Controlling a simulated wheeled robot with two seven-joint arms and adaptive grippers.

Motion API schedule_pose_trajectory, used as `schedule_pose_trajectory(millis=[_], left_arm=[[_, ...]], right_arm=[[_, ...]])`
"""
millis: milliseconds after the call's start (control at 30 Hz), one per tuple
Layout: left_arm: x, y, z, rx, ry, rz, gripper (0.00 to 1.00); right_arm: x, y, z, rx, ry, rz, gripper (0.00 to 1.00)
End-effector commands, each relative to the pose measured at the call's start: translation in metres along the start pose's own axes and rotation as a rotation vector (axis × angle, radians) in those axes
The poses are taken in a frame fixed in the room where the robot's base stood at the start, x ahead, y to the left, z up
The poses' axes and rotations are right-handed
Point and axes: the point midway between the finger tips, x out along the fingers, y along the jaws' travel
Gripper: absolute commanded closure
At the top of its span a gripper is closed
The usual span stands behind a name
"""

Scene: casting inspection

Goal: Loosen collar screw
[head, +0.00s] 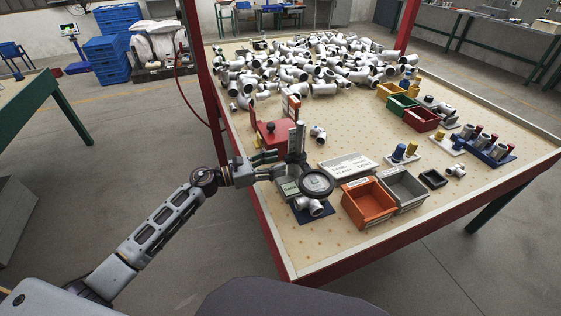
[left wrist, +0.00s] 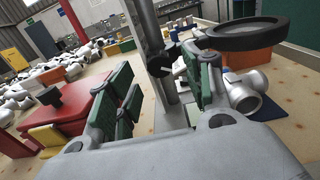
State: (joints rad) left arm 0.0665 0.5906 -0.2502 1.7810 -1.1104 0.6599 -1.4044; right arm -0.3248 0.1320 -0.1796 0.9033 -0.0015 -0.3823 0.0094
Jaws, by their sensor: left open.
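A stand with an upright grey column (head: 297,140) rises near the table's front left edge. It carries a round black-rimmed magnifier (head: 317,182), which also shows in the left wrist view (left wrist: 248,34). A dark collar (left wrist: 160,66) sits on the post in the left wrist view, with a small dark knob-like part (left wrist: 173,50) beside it; I cannot tell for certain which part is the screw. My left gripper (head: 270,164) is open beside the column, at its left. Its green-padded fingers (left wrist: 160,95) lie either side of the post, apart from the collar. My right gripper is not in view.
A grey pipe fitting (head: 314,208) lies under the magnifier on a blue mat (head: 320,217). An orange bin (head: 368,205) and a grey bin (head: 404,190) stand to the right. A red box (head: 272,134) stands behind the gripper. Many fittings (head: 320,65) are heaped at the back.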

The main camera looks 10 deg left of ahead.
Motion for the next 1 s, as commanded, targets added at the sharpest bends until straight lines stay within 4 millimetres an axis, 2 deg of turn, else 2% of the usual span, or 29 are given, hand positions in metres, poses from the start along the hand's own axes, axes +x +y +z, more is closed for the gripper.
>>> schedule_pose_trajectory(millis=[300,667,1000], left_arm=[[0.02,0.0,0.001,0.001,-0.001,0.0,0.49],[0.022,0.0,0.0,0.0,0.0,0.0,0.49],[0.022,0.0,0.0,0.001,0.0,0.0,0.92]], right_arm=[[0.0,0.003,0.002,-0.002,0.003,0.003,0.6],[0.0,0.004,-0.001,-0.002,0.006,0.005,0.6],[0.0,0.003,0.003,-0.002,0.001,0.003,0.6]])
